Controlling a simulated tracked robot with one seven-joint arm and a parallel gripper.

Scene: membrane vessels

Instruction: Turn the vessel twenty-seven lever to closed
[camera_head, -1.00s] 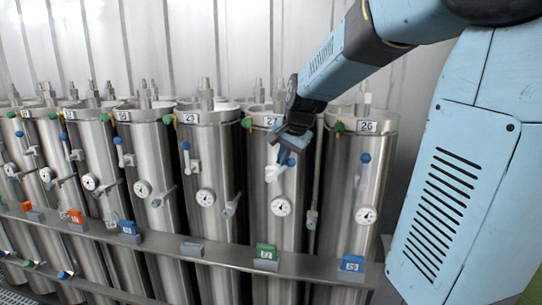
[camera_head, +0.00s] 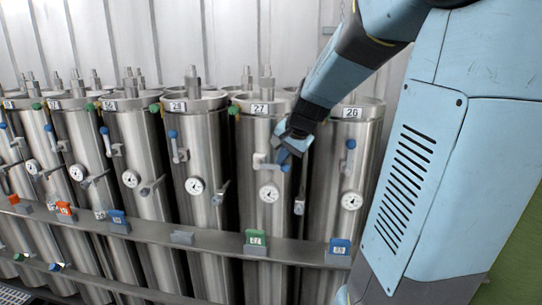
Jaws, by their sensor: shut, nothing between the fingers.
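Vessel twenty-seven (camera_head: 262,225) is a tall steel cylinder near the middle, with a "27" label (camera_head: 260,109) at its top. Its white valve body (camera_head: 262,163) sits above a round gauge. The lever's blue end (camera_head: 285,168) is to the right of the valve body and slightly lower, so the lever lies close to level. My gripper (camera_head: 290,148) is shut and empty, just above the blue end at the vessel's right side. The gripper covers part of the lever; I cannot tell whether it touches it.
Vessel 28 (camera_head: 194,150) at left has its blue lever (camera_head: 173,146) upright. Vessel 26 (camera_head: 350,180) stands close at right. A grey rail (camera_head: 200,245) with coloured tags, including a green 27 tag (camera_head: 256,243), crosses in front. Open space lies before the vessels.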

